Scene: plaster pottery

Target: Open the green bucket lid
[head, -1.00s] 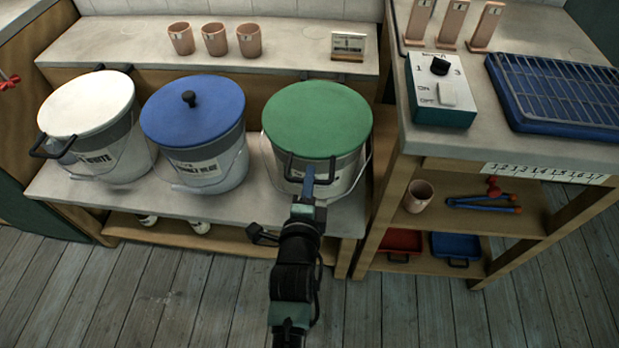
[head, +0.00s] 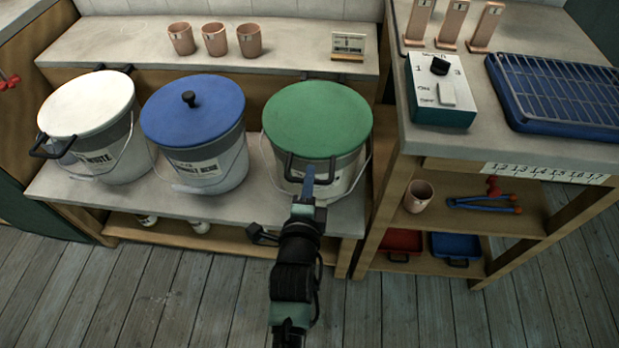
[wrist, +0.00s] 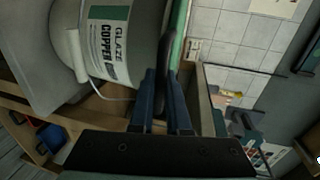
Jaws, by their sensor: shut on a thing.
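The green lid (head: 317,118) lies flat on the rightmost white bucket (head: 345,178) in the head view, with a dark handle (head: 330,170) at its front edge. In the wrist view the bucket's label (wrist: 108,42) reads "GLAZE COPPER", and the lid's green edge (wrist: 178,40) runs beside it. My gripper (head: 308,184) is at the front of the lid. In the wrist view my gripper's blue fingers (wrist: 165,75) are shut on the dark handle (wrist: 160,50). The exact contact is partly hidden by the fingers.
A blue-lidded bucket (head: 193,110) and a white-lidded bucket (head: 87,105) stand to the left on the same shelf. The wooden shelf unit (head: 470,222) stands close on the right, with a control box (head: 440,90) on top. Open floor (head: 180,300) lies in front.

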